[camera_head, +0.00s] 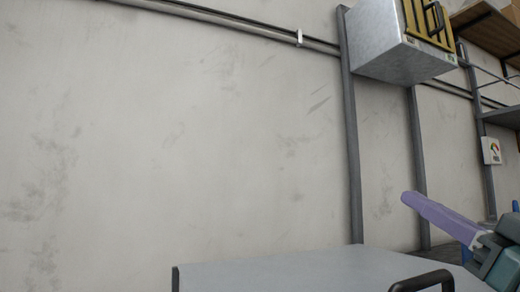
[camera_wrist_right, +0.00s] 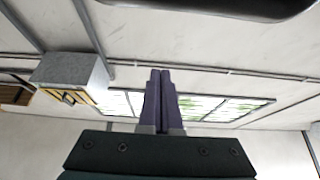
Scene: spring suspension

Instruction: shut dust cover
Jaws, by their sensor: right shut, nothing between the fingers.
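A light grey flat panel (camera_head: 290,268) with a black bar handle (camera_head: 422,281) fills the bottom of the head view; it may be the dust cover, but its lower part is cut off by the frame. My right gripper (camera_head: 408,198) comes in from the lower right, its purple fingers pointing left and up, above the panel's right side. In the right wrist view, its two fingers (camera_wrist_right: 160,72) lie together with nothing between them. A dark rounded edge (camera_wrist_right: 210,10) crosses the top of that view; I cannot tell what it is. My left gripper is not in view.
A grey metal box (camera_head: 385,45) with a yellow grille hangs on the wall at upper right, beside vertical posts (camera_head: 352,130). Shelves (camera_head: 490,30) and a small white gauge box (camera_head: 491,150) are at far right. The space left of my gripper looks free.

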